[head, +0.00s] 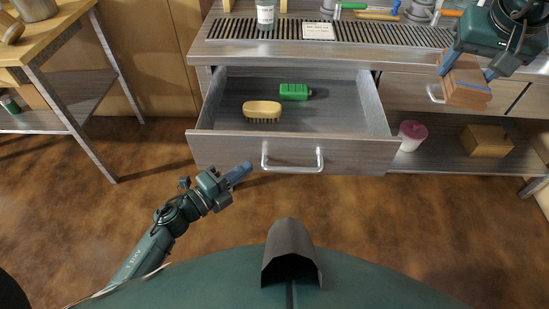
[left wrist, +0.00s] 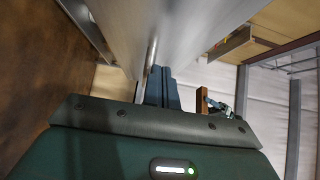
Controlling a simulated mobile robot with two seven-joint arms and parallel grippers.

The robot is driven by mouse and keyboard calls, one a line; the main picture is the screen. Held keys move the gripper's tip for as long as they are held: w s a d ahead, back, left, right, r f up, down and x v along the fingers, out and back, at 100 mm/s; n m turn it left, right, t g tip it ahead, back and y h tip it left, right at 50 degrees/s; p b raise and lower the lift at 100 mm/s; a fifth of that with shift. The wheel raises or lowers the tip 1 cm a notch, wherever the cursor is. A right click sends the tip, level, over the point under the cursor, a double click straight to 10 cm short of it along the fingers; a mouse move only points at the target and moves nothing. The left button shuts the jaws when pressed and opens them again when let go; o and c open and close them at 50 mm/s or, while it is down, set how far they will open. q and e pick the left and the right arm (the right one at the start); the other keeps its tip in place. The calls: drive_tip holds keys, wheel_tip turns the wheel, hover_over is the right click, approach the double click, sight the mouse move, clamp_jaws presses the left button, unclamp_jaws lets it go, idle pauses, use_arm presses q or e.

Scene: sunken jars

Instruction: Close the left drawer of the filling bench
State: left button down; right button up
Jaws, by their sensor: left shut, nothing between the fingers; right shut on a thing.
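The left drawer (head: 290,154) of the filling bench (head: 290,48) is pulled well out, and its bar handle (head: 292,160) is on the front panel. In it lie a wooden brush (head: 262,110) and a green object (head: 294,91). My left gripper (head: 240,172) is shut and empty, just in front of the drawer front and left of the handle. In the left wrist view its fingers (left wrist: 160,88) are together, close to the grey drawer front (left wrist: 165,30); I cannot tell if they touch. My right gripper (head: 466,72) is shut on a brown block (head: 466,88), at the right of the bench.
The right drawer (head: 400,90) looks shut. A pink-lidded jar (head: 412,135) and a cardboard box (head: 486,141) stand on the lower shelf. A white jar (head: 265,14) and tools are on the slatted top. A wooden table (head: 60,45) stands left. The floor before the drawer is clear.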

use_arm(q)
drive_tip(key=shift+w+a, duration=0.1)
drive_tip(key=shift+w, duration=1.45)
use_arm(e)
drive_tip(key=shift+f, duration=0.15)
use_arm(q)
drive_tip(key=shift+w, duration=0.1)
